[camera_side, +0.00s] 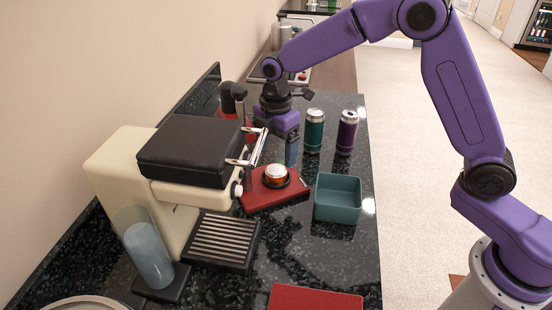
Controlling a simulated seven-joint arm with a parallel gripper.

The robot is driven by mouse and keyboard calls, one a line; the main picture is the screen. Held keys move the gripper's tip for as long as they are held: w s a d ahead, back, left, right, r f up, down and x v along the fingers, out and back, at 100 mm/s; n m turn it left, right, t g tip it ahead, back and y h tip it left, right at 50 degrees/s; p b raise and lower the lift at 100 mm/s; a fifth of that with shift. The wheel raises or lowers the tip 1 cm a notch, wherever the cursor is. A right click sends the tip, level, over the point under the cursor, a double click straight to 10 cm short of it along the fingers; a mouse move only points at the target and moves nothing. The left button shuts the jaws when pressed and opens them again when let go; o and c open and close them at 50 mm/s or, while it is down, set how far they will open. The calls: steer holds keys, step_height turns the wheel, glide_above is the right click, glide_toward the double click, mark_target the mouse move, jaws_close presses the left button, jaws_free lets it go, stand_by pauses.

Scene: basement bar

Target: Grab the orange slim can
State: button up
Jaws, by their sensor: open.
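My gripper (289,148) hangs at the back of the dark counter, pointing down, left of a teal slim can (314,131). It is open, but its fingertips are small and partly hidden by the coffee machine's front parts. A purple slim can (347,133) stands upright right of the teal one. I see no clear upright orange slim can. A short round thing with an orange band and a pale top (276,174) sits in a dark ring on a red base (273,196), in front of my gripper; I cannot tell whether it is a can.
A cream coffee machine (115,165) with a black top stands at the left, beside a bluish clear container (148,256). An open teal box (338,211) sits right of the red base. A flat red item (315,298) lies at the front. The counter's right strip is clear.

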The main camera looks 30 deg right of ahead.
mark_target(276, 169)
step_height(276, 169, down, 5)
steer(key=shift+f, duration=0.1)
stand_by(0.3)
steer(key=c, duration=1.2)
steer(key=shift+r, duration=0.85)
steer(key=s+d+r, duration=0.5)
steer(key=s+r, duration=0.6)
steer(key=s, duration=0.2)
steer(key=shift+r, duration=0.15)
